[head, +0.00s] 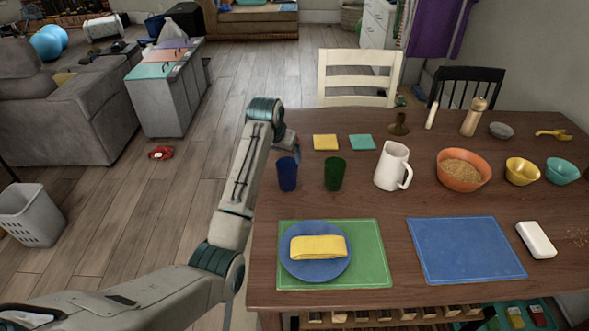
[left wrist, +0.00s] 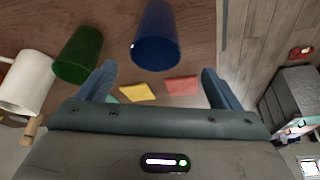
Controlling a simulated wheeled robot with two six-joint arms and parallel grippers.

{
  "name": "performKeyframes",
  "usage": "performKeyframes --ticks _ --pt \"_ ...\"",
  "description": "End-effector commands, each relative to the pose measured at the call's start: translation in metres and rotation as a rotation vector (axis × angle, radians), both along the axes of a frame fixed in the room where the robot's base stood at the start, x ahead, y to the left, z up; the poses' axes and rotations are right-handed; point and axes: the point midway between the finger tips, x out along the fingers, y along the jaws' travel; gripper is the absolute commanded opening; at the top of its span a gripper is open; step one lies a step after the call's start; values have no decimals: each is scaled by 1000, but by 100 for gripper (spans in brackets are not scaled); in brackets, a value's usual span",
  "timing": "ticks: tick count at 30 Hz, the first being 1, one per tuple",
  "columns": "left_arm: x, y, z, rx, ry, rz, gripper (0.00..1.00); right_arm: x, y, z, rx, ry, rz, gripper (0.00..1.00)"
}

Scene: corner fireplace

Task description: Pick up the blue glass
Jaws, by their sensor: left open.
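The blue glass (head: 287,174) stands upright near the left edge of the wooden table (head: 390,215). In the left wrist view the blue glass (left wrist: 155,38) appears upside down, ahead of and between my spread fingers, not touching them. My left gripper (left wrist: 158,85) is open and empty. In the head view my left arm reaches along the table's left edge, and its gripper (head: 285,150) is mostly hidden behind the wrist, near the blue glass. A green glass (head: 334,174) stands just right of the blue one. My right gripper is in neither view.
A white pitcher (head: 392,167) stands right of the green glass. Yellow (head: 326,142) and teal (head: 362,142) cloths lie behind the glasses. A blue plate (head: 316,269) with a folded yellow napkin (head: 318,247) rests on a green mat (head: 372,262) in front. An orange bowl (head: 463,180) is farther right.

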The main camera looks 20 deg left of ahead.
Motion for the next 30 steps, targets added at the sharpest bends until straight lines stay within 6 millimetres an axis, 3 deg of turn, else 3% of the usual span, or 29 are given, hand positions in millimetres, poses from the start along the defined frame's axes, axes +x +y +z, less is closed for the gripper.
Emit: performKeyframes --ticks 24,30 --pt "35 -10 -90 -2 3 -2 86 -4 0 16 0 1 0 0" --pt "39 -10 -99 -2 0 -2 86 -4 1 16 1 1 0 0"
